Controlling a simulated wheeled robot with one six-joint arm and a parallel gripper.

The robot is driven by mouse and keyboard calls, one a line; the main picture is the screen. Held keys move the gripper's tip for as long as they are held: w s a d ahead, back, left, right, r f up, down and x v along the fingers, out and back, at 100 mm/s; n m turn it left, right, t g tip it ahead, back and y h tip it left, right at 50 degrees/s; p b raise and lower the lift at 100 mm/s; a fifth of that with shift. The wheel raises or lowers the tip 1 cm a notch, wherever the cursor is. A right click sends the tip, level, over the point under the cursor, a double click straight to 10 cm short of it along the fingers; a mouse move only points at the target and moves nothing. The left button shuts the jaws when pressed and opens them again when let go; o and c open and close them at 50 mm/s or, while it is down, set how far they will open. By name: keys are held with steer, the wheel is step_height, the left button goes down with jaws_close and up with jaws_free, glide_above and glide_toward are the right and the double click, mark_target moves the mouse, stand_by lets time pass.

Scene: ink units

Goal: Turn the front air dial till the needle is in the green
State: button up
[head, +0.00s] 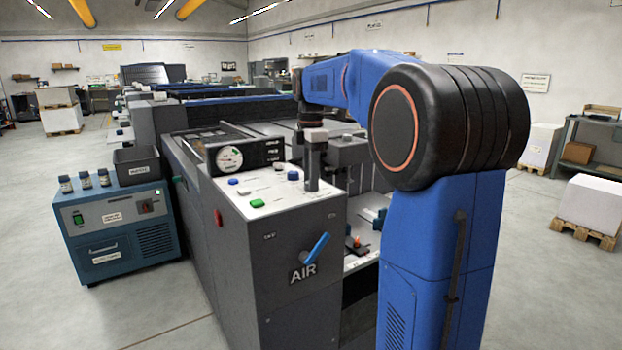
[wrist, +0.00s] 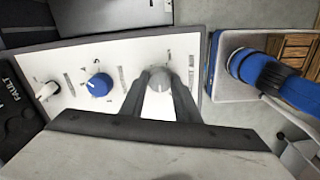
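The AIR unit (head: 280,240) is a dark grey cabinet with a white sloping control panel (head: 262,187) on top. A round white gauge (head: 229,158) stands behind the panel; it has some green on its face, but the needle is too small to read. My gripper (head: 312,187) points down at the panel's right part. In the wrist view my gripper (wrist: 165,85) is open, its two fingers apart on either side of a grey dial (wrist: 158,103). The fingers partly hide this dial, and I cannot tell if they touch it. A blue dial (wrist: 98,85) sits to its left.
A green button (head: 257,203) is near the front edge, and a blue lever (head: 316,248) sticks out of the front face. A teal unit with small bottles (head: 118,220) stands to the left.

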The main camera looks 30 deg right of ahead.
steer(key=shift+m, duration=0.3)
steer(key=m, duration=0.5)
steer(key=shift+m, duration=0.4)
steer(key=m, duration=1.1)
steer(key=shift+m, duration=2.1)
steer(key=o, duration=1.1)
steer(key=shift+c, duration=0.2)
steer(key=shift+r, duration=0.1)
